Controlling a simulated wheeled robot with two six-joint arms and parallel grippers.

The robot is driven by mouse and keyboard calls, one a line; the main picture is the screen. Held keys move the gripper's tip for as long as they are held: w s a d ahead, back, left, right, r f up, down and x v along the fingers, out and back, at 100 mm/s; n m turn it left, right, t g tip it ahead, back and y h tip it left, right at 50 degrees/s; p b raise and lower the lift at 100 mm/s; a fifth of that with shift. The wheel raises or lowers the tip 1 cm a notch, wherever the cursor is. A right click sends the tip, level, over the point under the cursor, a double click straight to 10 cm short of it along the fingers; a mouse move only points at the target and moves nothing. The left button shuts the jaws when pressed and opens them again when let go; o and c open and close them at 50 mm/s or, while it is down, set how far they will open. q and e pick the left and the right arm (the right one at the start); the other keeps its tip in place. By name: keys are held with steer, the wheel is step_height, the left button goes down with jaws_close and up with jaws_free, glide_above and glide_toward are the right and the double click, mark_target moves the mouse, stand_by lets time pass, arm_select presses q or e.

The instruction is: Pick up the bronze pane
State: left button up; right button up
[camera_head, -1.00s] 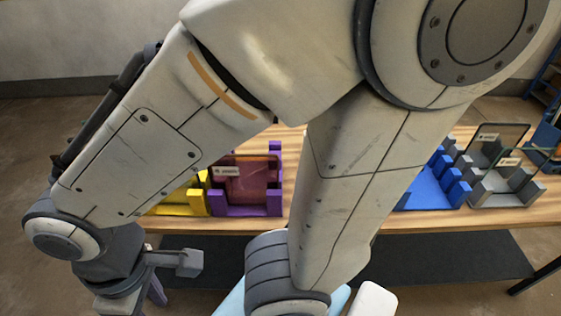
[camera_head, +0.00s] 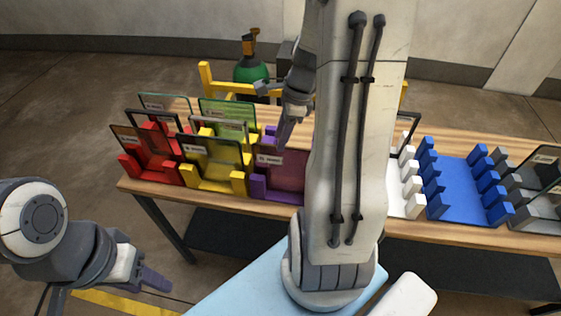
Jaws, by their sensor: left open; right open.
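Several tinted glass panes stand upright in coloured racks on the wooden table. A reddish-brown pane (camera_head: 284,168) stands in the purple rack (camera_head: 257,187). A brownish pane (camera_head: 150,141) stands in the red rack (camera_head: 131,166). Their labels are too small to read, so I cannot tell which is the bronze one. My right gripper (camera_head: 286,130) is open and empty, above and behind the purple rack, apart from its pane; my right arm hides part of that rack. My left gripper (camera_head: 150,279) is open and empty, low in front of the table at the left.
A yellow rack (camera_head: 205,183) with panes stands between the red and purple racks. White (camera_head: 404,205), blue (camera_head: 460,190) and grey (camera_head: 522,213) racks are on the right; the blue one looks empty. A green cylinder (camera_head: 251,72) and yellow rail (camera_head: 219,88) are behind the table.

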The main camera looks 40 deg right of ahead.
steer(key=d+m, duration=0.1)
steer(key=d, duration=0.1)
steer(key=s+d+m, duration=0.1)
steer(key=d+m, duration=0.1)
steer(key=shift+s+f, duration=0.1)
steer(key=shift+f, duration=0.1)
steer(key=x, duration=0.4)
steer(key=shift+d+f, duration=0.15)
steer(key=shift+f, duration=0.15)
glide_above(286, 172)
step_height(286, 172, down, 4)
steer(key=shift+w+f, duration=0.4)
steer(key=shift+f, duration=0.3)
steer(key=shift+f, duration=0.25)
jaws_close()
stand_by(0.8)
